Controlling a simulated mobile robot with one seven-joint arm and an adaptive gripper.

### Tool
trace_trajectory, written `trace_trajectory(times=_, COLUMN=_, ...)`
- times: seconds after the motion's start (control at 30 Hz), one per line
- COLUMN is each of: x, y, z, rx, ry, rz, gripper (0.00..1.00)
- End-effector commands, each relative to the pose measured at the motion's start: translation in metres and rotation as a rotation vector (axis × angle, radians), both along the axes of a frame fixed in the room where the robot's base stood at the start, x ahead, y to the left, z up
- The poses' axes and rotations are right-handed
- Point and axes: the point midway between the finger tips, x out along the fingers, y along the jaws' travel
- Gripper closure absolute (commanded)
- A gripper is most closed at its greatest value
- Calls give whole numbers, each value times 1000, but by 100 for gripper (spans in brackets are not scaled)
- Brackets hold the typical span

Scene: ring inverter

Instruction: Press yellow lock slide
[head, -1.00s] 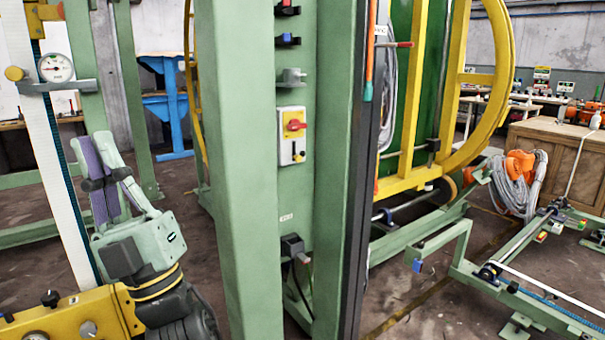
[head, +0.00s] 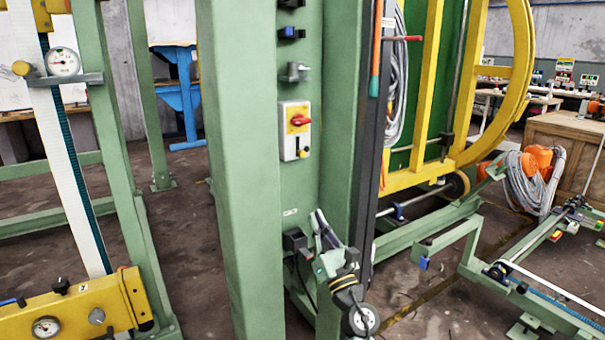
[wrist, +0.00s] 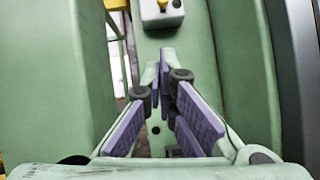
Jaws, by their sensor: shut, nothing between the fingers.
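A switch box (head: 295,130) with a yellow upper plate and a red rotary handle (head: 300,120) is fixed to the green column. A small yellow piece (head: 303,154), likely the lock slide, sits on its pale lower part. In the wrist view the lower end of the box (wrist: 155,17) shows at the top, with a small yellow part (wrist: 163,4) cut by the frame edge. My gripper (head: 318,218) is below the box, in front of the column. Its purple-padded fingers (wrist: 162,68) are shut and empty, pointing up toward the box and apart from it.
The green column (head: 240,180) has side walls left and right of the box. A black socket (head: 293,240) with a cable is beside my gripper. A dark rail with an orange-handled tool (head: 377,50) stands right.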

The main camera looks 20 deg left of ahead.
Motion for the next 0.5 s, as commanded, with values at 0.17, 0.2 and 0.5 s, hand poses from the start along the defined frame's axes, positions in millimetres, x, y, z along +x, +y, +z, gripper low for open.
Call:
trace_trajectory(times=0.17, x=0, y=0, z=1, rx=3, ry=0, rz=2, gripper=100)
trace_trajectory(times=0.2, x=0, y=1, z=1, rx=3, ry=0, rz=2, gripper=100)
trace_trajectory(times=0.5, x=18, y=21, z=21, rx=3, ry=-2, rz=6, gripper=100)
